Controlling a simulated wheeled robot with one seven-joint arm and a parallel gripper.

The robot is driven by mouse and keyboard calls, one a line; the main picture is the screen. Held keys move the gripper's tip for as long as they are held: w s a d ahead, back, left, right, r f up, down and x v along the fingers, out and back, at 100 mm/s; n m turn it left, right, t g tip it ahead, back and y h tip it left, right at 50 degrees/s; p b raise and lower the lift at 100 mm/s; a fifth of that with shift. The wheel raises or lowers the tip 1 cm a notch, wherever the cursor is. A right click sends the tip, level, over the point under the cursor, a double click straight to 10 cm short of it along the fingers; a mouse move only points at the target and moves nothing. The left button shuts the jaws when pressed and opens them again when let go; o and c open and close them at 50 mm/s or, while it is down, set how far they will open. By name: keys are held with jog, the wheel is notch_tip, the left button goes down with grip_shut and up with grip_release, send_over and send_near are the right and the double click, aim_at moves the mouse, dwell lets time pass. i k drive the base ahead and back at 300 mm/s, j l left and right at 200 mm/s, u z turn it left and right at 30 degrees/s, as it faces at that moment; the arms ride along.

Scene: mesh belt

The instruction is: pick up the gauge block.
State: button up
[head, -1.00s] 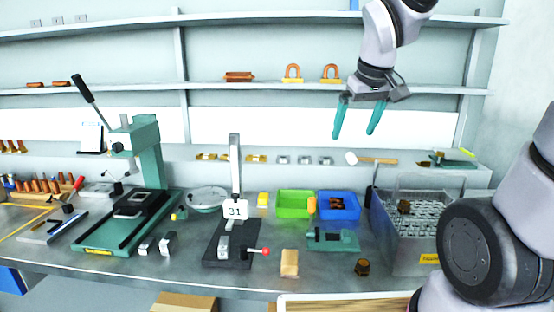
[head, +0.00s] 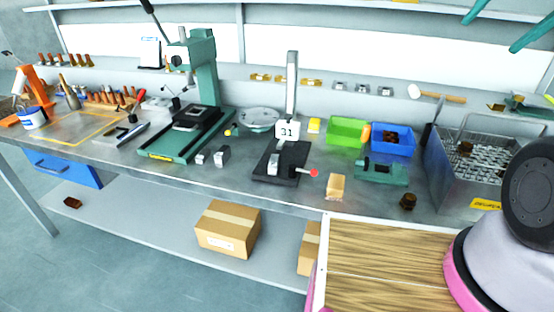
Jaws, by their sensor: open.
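A small grey metal block (head: 274,164) stands on the black base of an upright stand (head: 291,85) bearing a "31" sign; it looks like the gauge block. My gripper (head: 489,36) shows only as two teal fingers at the top right edge. They are spread apart and empty, high above and right of the blocks.
A green press (head: 205,65) stands left of the blocks. Right of the stand are a green bin (head: 347,130), a blue bin (head: 393,142), a tan block (head: 335,187) and a wire-mesh basket (head: 470,160). A red-tipped lever (head: 313,173) sticks out from the stand's base.

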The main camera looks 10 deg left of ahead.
aim_at(275, 162)
jog(key=j+z, duration=0.25)
jog(key=z, duration=0.2)
jog(key=k+j+z, duration=0.15)
jog(key=z, duration=0.25)
jog(key=k+j+z, duration=0.2)
jog(key=k+j, duration=0.5)
jog(key=j, duration=0.25)
jog(key=k+j+z, duration=0.25)
jog(key=k+j, duration=0.45)
jog(key=j, duration=0.15)
